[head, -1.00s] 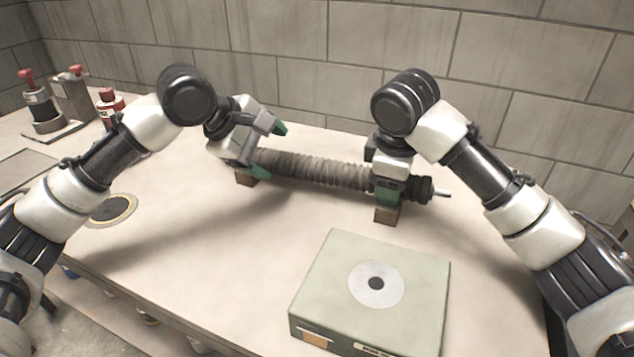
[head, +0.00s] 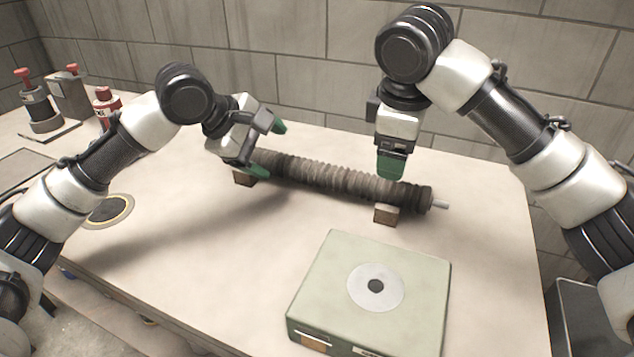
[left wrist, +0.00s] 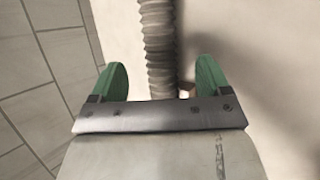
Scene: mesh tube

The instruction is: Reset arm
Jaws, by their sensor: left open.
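The ribbed mesh tube (head: 335,177) lies across the table on two small brown blocks, with a dark collar and a pale rod at its right end. My left gripper (head: 270,149) is open at the tube's left end. In the left wrist view the tube (left wrist: 158,45) runs between the two spread green fingers (left wrist: 155,80), apart from both. My right gripper (head: 391,170) is over the right part of the tube, its green fingers pointing down. From this side its fingers overlap, so its opening is hidden.
The right block (head: 387,214) shows below the tube, the left block (head: 243,178) at its left end. A green box with a grey disc (head: 375,287) stands at the front. Red-topped bottles (head: 106,105) stand at the far left, before a tiled wall.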

